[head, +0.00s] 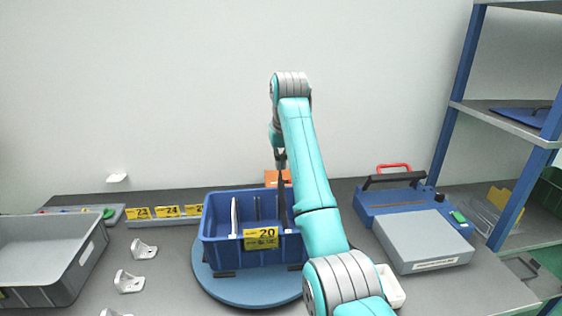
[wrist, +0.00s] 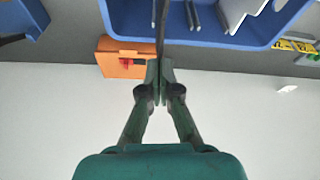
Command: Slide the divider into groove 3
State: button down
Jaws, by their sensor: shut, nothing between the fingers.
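The blue bin (head: 222,250) with a yellow "20" label (head: 261,239) stands on a round blue turntable (head: 235,290); its rim also shows in the wrist view (wrist: 215,40). A dark thin plate, apparently the divider (head: 282,205), stands upright at the bin's right side, below my gripper (head: 280,160). In the wrist view the plate (wrist: 160,25) is edge-on, in line with my fingertips (wrist: 160,70). The fingers are shut; I cannot tell whether they touch it. A white panel (head: 234,216) and thin grey strips (head: 257,208) stand inside the bin. Groove numbers are not readable.
An orange box (wrist: 118,62) lies behind the bin. A grey crate (head: 40,250) and several white brackets (head: 143,249) are at left. A blue device (head: 395,200), a grey box (head: 425,242) and a shelf rack (head: 465,80) are at right. My arm hides the bin's right edge.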

jog(key=shift+f, duration=0.3)
jog(key=shift+r, duration=1.5)
jog(key=shift+f, duration=0.1)
